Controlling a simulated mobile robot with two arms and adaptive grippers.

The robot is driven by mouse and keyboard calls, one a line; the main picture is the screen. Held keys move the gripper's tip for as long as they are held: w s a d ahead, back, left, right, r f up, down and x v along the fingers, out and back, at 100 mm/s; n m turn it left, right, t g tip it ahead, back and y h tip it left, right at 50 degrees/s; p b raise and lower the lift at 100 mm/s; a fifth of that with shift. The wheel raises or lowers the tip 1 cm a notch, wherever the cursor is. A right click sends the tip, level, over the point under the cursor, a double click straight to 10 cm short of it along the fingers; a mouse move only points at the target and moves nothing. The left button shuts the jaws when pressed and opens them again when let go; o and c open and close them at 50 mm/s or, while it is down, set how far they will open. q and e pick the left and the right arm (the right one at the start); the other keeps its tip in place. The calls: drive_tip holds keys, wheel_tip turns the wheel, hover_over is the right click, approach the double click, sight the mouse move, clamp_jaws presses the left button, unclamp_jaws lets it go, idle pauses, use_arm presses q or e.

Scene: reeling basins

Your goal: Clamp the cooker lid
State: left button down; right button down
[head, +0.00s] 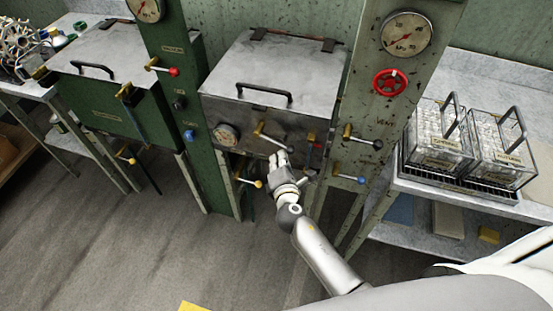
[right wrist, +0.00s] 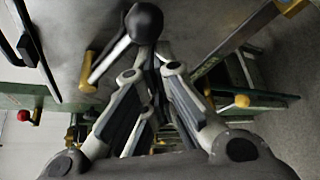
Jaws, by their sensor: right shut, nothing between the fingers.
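The middle cooker's grey lid (head: 277,65) lies shut, with a black bar handle (head: 264,92) near its front edge. On the cooker front (head: 225,115) a clamp lever (head: 270,136) runs from a brass pivot rightward to a dark ball knob. In the right wrist view the black knob (right wrist: 143,22) stands just beyond my fingertips, with its brass pivot (right wrist: 88,82) to the left. My right gripper (head: 281,156) is shut and empty, close below the knob; it also shows in the right wrist view (right wrist: 158,62). I cannot tell whether it touches the knob. My left gripper is not in view.
At right are a red valve wheel (head: 390,82), a pressure gauge (head: 406,34), and wire baskets (head: 440,140) on a bench. Yellow-knobbed (head: 257,184) and blue-knobbed (head: 361,180) levers sit lower down.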

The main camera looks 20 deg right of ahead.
drive_tip(key=shift+s+d+r+p, duration=0.15)
drive_tip(key=shift+r+p, duration=0.2)
drive_tip(key=shift+p, duration=0.3)
drive_tip(key=shift+n, duration=0.3)
